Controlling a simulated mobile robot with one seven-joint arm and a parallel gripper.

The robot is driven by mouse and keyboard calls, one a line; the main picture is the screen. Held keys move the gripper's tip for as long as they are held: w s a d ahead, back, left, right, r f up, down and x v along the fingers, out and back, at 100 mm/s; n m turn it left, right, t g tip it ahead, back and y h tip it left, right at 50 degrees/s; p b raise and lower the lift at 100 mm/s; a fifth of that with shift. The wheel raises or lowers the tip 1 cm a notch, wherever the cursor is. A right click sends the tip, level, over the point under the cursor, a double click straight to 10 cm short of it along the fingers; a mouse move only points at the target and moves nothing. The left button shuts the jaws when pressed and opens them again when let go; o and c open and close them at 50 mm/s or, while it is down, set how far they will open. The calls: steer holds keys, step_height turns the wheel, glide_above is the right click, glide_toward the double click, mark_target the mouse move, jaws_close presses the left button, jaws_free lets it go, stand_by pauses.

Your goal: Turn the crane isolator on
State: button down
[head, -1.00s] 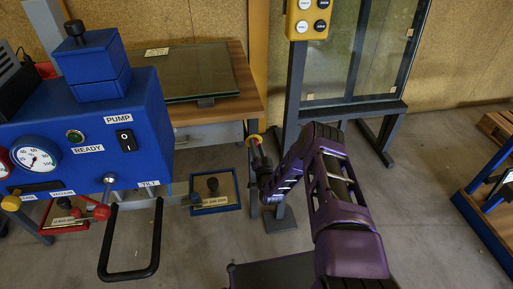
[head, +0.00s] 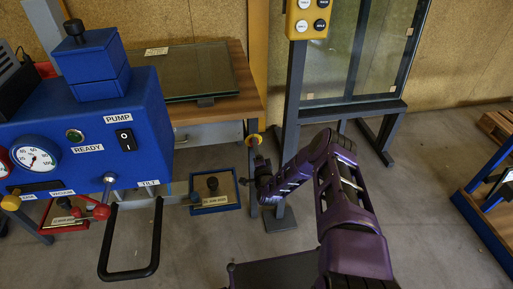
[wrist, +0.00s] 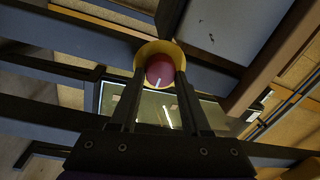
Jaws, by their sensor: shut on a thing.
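The crane isolator is a round red knob (wrist: 160,70) in a yellow collar (wrist: 151,48), seen near the middle of the wrist view. A short pale mark on the knob is slanted. In the head view the yellow collar (head: 254,139) shows at the post beside the wooden table, and the knob's face is hidden by my gripper. My gripper (wrist: 160,84) has one dark finger on each side of the knob and is shut on it. In the head view my gripper (head: 258,157) points up toward the collar. I cannot read any on or off label.
A blue pump console (head: 75,125) with a gauge and levers stands at left. A wooden table (head: 248,95) bears a glass pane (head: 190,72). A yellow button box (head: 307,18) is above my arm. A glass frame (head: 350,55) stands behind.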

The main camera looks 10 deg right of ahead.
stand_by(0.3)
steer(key=shift+c, duration=1.8)
jaws_free()
steer(key=s+f+p, duration=0.1)
steer(key=s+p, duration=0.1)
steer(key=s, duration=1.5)
steer(key=shift+s, duration=0.25)
steer(key=shift+f, duration=0.1)
